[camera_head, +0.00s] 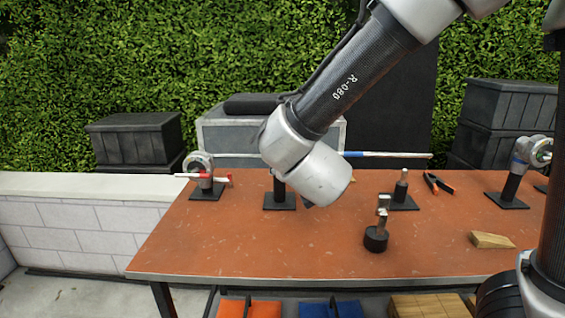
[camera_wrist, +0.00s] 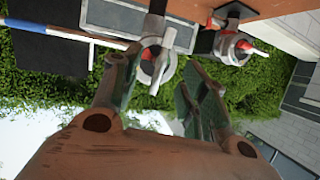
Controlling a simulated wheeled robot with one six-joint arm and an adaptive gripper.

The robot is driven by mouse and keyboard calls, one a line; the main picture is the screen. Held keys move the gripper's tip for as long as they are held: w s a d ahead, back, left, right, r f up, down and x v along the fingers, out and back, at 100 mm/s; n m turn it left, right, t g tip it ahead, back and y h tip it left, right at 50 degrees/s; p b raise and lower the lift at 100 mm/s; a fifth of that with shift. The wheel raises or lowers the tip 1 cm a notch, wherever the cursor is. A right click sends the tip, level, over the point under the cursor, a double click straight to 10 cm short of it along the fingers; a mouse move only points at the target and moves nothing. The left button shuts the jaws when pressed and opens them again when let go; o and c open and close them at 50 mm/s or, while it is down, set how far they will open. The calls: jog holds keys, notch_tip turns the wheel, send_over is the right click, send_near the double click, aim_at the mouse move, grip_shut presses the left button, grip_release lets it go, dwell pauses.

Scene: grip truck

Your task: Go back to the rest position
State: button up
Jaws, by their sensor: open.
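My gripper (camera_wrist: 157,66) shows in the wrist view with its two fingers apart and nothing between them. In the head view my arm reaches down from the upper right over the back of the orange-brown table (camera_head: 280,245). My wrist hides the gripper there. Beyond the fingers, the wrist view shows a round clamp head (camera_wrist: 150,62) on a stand and a blue-and-white rod (camera_wrist: 60,33). I cannot tell whether the fingers touch the clamp head.
A clamp stand with a red-and-white piece (camera_head: 205,175) stands at the table's back left. Another clamp stand (camera_head: 515,170) is at the right. The table's front left is clear.

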jog(key=shift+v, duration=1.2)
jog(key=s+a+f+n+g+y, duration=0.2)
jog(key=s+a+f+g+y, duration=0.25)
jog(key=a, duration=0.25)
jog(key=s+d+f+n+g, duration=0.2)
jog(key=s+d+g, duration=0.2)
jog(key=s+g, duration=0.15)
jog(key=s+d+r+m+h, duration=0.1)
jog(key=s+d+r+h, duration=0.1)
jog(key=d, duration=1)
jog(key=s+d+r+m+h, duration=0.2)
jog(key=s+d+r, duration=0.1)
jog(key=d, duration=0.9)
jog(key=s+d+r+m+h, duration=0.2)
jog(key=s+d+r+h, duration=0.1)
jog(key=d, duration=1)
jog(key=shift+s+r, duration=0.35)
jog(key=shift+s, duration=0.5)
